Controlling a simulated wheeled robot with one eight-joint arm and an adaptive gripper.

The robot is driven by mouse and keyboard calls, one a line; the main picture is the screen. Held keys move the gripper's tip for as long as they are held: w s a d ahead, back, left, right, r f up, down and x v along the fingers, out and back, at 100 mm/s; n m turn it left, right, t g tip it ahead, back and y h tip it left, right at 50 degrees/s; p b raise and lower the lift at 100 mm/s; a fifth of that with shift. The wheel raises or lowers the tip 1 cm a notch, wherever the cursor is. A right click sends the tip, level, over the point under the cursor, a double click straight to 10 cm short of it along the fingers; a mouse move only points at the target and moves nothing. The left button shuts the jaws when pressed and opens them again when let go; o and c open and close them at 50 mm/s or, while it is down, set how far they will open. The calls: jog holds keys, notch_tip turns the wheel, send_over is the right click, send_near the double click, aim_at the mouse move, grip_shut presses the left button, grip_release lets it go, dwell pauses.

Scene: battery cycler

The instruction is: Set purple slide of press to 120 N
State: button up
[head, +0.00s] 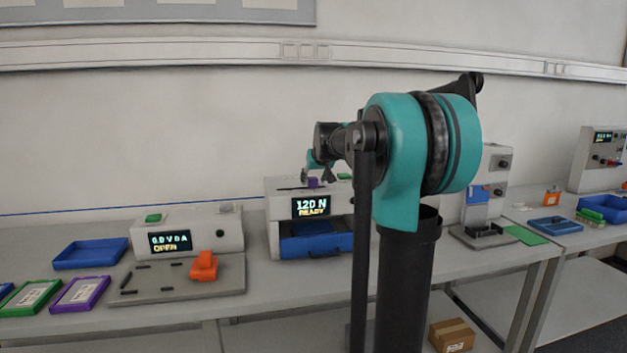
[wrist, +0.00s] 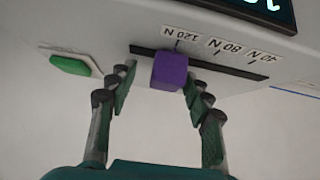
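The press (head: 277,222) is a white box on the bench, and its display (head: 311,206) reads "120 N READY". In the wrist view the purple slide (wrist: 170,71) sits in a dark slot at the end by the "120 N" label (wrist: 181,34); the 80 N and 40 N labels lie to the right, upside down. My gripper (wrist: 157,88) is open with a fingertip on each side of the slide. A gap shows on the left; the right fingertip is very close, contact unclear. In the head view my gripper (head: 318,174) is small above the press.
A green button (wrist: 70,65) is left of the slot in the wrist view. In the head view, a blue drawer (head: 316,243) is at the press front. A cycler unit (head: 215,228) with an orange clamp (head: 204,265) stands left. My arm hides the bench right of the press.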

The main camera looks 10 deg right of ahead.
jog(key=v, duration=1.2)
jog(key=s+a+f+g, duration=0.2)
jog(key=s+f, duration=1.4)
jog(key=f, duration=0.4)
jog(key=s+a+f+g, duration=0.2)
jog(key=s+f, duration=1.5)
jog(key=f, duration=0.3)
jog(key=shift+a+f+g, duration=0.25)
jog(key=shift+g, duration=0.15)
